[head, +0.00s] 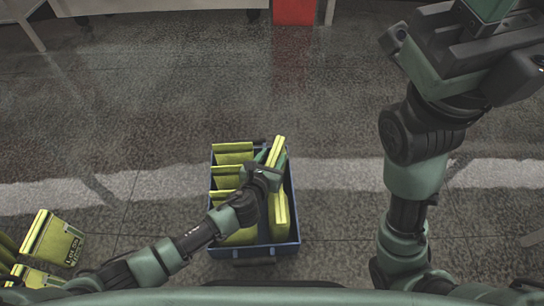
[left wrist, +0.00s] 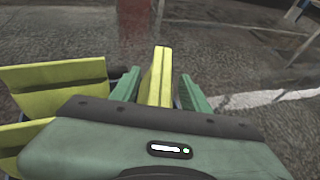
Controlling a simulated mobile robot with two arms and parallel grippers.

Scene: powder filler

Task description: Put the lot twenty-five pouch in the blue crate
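A yellow-green pouch (head: 279,210) stands on edge along the right side of the blue crate (head: 235,251), its top tilted and rising above the rim. Its label is not readable, so I cannot tell its lot number. My left gripper (head: 268,160) is at this pouch, over the crate. In the left wrist view the pouch (left wrist: 156,78) stands between the two green fingers (left wrist: 158,92), which are spread apart with a narrow dark gap at the right finger.
Several other yellow-green pouches (head: 233,158) stand in a row in the crate's left side. More pouches lie at the lower left, one with a dark printed label (head: 56,240). A red block (head: 294,10) stands far back.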

